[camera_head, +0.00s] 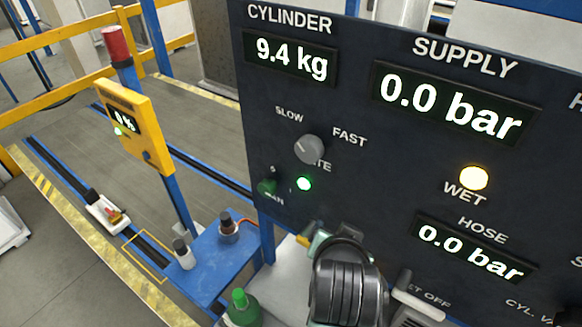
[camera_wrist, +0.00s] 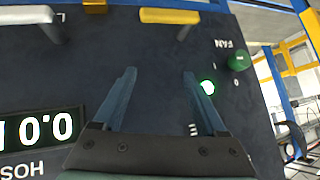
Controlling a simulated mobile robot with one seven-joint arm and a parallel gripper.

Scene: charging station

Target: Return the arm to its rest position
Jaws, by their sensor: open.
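My gripper (camera_wrist: 160,85) shows in the wrist view with its two blue-grey fingers spread apart. Nothing is between them. The fingers point along the dark control panel (camera_wrist: 110,50); I cannot tell whether they touch it. In the head view my dark arm (camera_head: 345,275) rises from the bottom, in front of the panel (camera_head: 350,120). The fingers are mostly hidden there behind the arm's end.
The panel reads 9.4 kg, supply 0.0 bar and hose 0.0 bar. The wet lamp (camera_head: 474,178) glows yellow. A grey knob (camera_head: 309,149) is above the green lamp. A green bottle (camera_head: 242,308) stands near my arm. A blue stand (camera_head: 215,265) and yellow post display (camera_head: 137,125) are left.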

